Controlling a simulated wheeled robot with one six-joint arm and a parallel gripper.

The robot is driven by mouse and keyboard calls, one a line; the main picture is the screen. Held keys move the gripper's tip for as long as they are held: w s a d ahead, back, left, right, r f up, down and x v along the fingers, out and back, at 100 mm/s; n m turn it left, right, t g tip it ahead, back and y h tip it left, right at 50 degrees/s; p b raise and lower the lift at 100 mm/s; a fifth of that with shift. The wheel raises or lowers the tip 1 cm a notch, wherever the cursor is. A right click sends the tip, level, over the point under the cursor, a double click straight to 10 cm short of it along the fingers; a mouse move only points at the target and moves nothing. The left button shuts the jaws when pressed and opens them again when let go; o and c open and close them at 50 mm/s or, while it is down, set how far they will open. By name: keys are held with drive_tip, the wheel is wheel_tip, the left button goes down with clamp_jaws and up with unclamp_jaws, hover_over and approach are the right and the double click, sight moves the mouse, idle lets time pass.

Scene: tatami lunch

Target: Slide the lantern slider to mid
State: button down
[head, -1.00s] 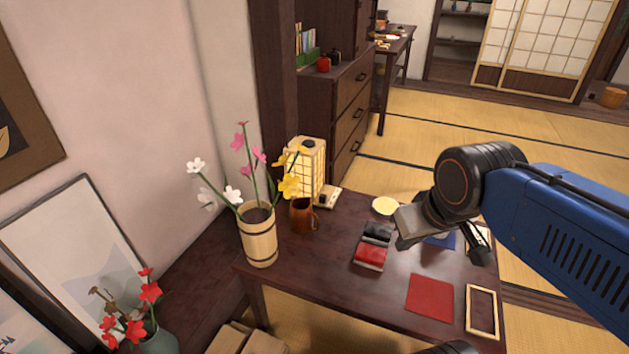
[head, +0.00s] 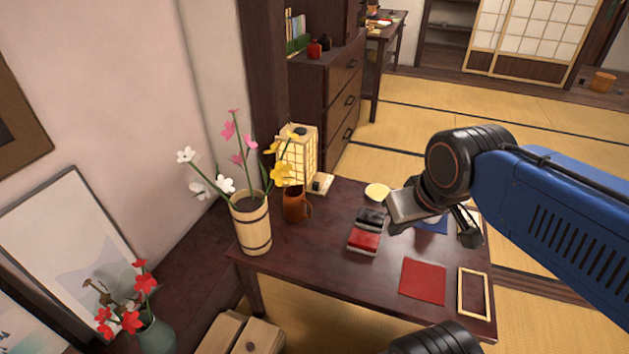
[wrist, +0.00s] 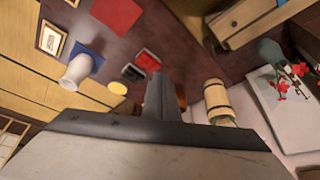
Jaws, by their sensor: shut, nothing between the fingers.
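The lantern (head: 291,160), a box-shaped paper lamp with a pale wooden grid and dark top cap, stands upright at the table's far left corner in the head view. Its small pale slider base (head: 321,184) sticks out at its lower right; the slider's exact position is too small to tell. My gripper is over the right part of the table, well right of the lantern and apart from it. In the wrist view my gripper (wrist: 161,82) is shut and empty. I cannot make out the lantern there.
A wooden vase (head: 252,226) of flowers and a brown mug (head: 297,204) stand close in front of the lantern. A yellow disc (head: 377,191), black and red blocks (head: 364,239), a red cloth (head: 423,281) and a frame (head: 474,293) lie on the table (head: 320,260). A chest (head: 325,105) stands behind.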

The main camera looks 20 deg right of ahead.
idle(0.3)
drive_tip(key=c, duration=1.6)
unclamp_jaws()
drive_tip(key=shift+w, duration=0.1)
drive_tip(key=shift+c, duration=0.2)
drive_tip(key=m+t+y, duration=0.3)
drive_tip(key=m+y, duration=0.8)
drive_tip(key=m, duration=1.4)
hover_over(320, 191)
drive_tip(key=s+d, duration=0.9)
drive_tip(key=d, duration=0.4)
wheel_tip(320, 191, down, 20)
drive_tip(key=x, duration=1.7)
